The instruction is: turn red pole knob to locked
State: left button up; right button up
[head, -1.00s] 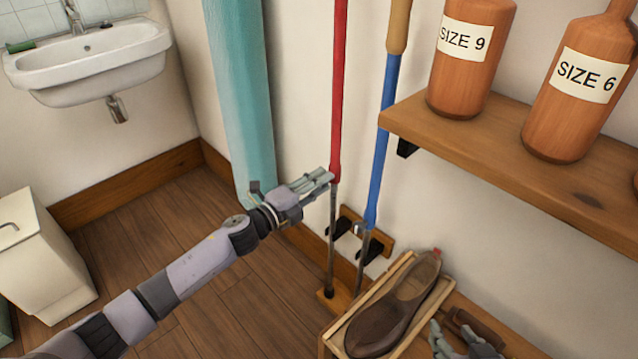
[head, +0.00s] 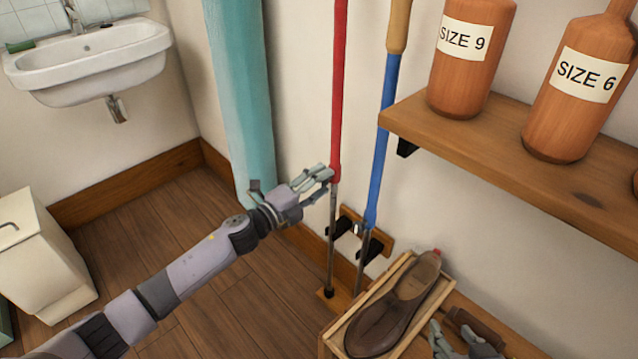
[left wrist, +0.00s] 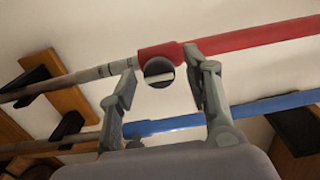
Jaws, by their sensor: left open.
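The red pole (head: 338,90) stands upright by the wall, with a grey lower shaft. In the left wrist view the pole (left wrist: 262,38) crosses the picture, and its red knob (left wrist: 158,51) has a dark round end with a pale bar across it. My left gripper (head: 324,178) is open at the lower end of the red section. In the left wrist view its fingers (left wrist: 160,86) lie on either side of the knob, with no clear grip on it. The setting of the knob cannot be read. My right gripper (head: 462,345) shows partly at the bottom edge; its jaw state is unclear.
A blue pole (head: 381,150) stands close to the right of the red one, both at a wall rack (head: 372,229). A shoe (head: 395,308) in a wooden box and a bottle shelf (head: 480,150) are to the right. Floor (head: 150,220) is clear at left.

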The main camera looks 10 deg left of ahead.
pick_arm(q)
jog(key=v, duration=1.2)
jog(key=shift+f, duration=0.1)
